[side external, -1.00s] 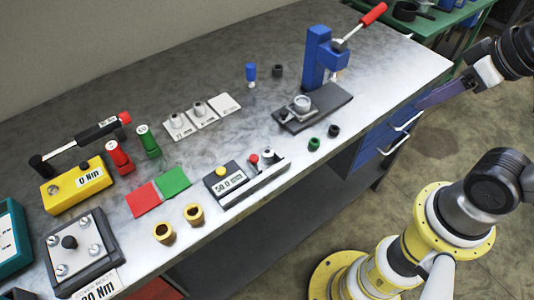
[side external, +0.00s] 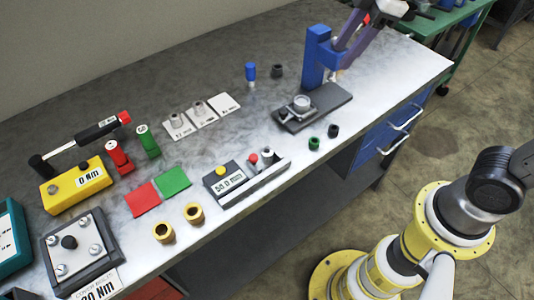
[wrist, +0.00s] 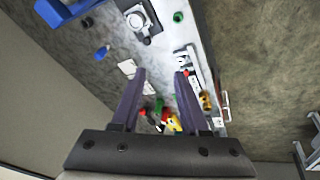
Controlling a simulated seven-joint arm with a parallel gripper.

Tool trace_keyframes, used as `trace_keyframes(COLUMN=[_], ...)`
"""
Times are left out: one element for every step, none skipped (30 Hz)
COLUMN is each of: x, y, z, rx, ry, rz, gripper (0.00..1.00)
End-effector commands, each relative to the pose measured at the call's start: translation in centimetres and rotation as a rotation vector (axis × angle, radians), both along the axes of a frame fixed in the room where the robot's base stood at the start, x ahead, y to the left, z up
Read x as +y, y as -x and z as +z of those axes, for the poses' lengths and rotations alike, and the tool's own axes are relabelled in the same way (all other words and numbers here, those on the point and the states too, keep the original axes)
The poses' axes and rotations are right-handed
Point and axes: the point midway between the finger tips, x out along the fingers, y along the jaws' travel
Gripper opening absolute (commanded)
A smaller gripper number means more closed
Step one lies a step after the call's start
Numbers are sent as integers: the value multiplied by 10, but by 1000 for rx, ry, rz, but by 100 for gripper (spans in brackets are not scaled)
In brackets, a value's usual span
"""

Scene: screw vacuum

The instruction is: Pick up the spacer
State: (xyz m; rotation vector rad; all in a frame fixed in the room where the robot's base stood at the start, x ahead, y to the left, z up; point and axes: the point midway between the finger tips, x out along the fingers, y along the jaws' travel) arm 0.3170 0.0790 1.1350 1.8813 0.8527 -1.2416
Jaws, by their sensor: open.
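No object is clearly labelled as the spacer. The likeliest candidates are the small metal cylinders, one on the left white card (side external: 175,120) and one on the middle white card (side external: 198,106). Other small round parts are a green ring (side external: 314,143) and a black ring (side external: 333,131) near the bench's front edge. My gripper (wrist: 160,74) is open and empty, with its two purple fingers apart. In the side external view my gripper (side external: 341,58) is high at the upper right, by the blue press, apart from the cards and rings.
A blue-handled tool (side external: 250,72) and a dark cylinder (side external: 277,71) stand behind. The rear bench is mostly clear.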

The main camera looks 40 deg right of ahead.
Motion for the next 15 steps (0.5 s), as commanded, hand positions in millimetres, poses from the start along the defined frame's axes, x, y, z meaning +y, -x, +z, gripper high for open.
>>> trace_keyframes(x=[18,28,41,50,59,71,78,85,93,98,102,106,109,111,113], y=[-18,-26,-36,-43,-48,-54,-57,-59,-61,-62,-61,-60,-58,-57,-55], z=[-13,-19,-29,-37,-45,-56,-64,-72,-82,-89,-96,-103,-108,-111,-115], rx=[38,55,77,95,112,134,151,168,187,202,216,232,243,251,257], ry=[16,24,33,38,42,48,52,55,60,64,68,73,77,80,82], rz=[78,121,171,203,230,259,275,288,304,313,323,332,338,343,350], gripper=[44,44,44,44,44,44,44,44,44,44,44,44,44,44,44])
